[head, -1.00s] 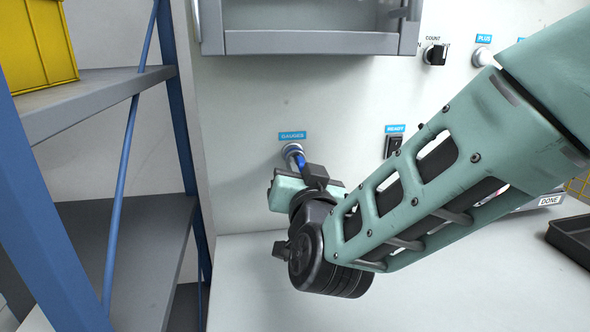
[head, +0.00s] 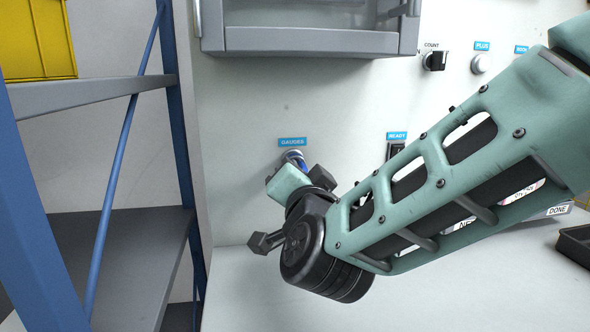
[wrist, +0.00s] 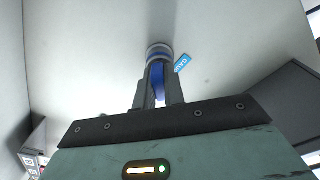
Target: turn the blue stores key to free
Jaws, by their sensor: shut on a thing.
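A blue key (wrist: 158,80) sits in a round silver lock with a blue band (wrist: 159,52) on the white panel. The lock also shows in the head view (head: 293,156), just under a blue label reading GAUGES (head: 292,142); I see no stores label. My gripper (wrist: 158,92) is shut on the key, one dark finger on each side of it. In the head view my gripper (head: 288,174) is tilted in front of the lock, and its body hides the key and fingertips. The label (wrist: 182,63) looks slanted in the wrist view.
A grey cabinet (head: 310,42) hangs above the lock. A blue-posted shelf (head: 120,255) with a yellow bin (head: 38,40) stands at left. A READY switch (head: 396,151), a COUNT knob (head: 436,61) and a PLUS button (head: 480,64) are to the right. A dark tray (head: 573,245) lies at far right.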

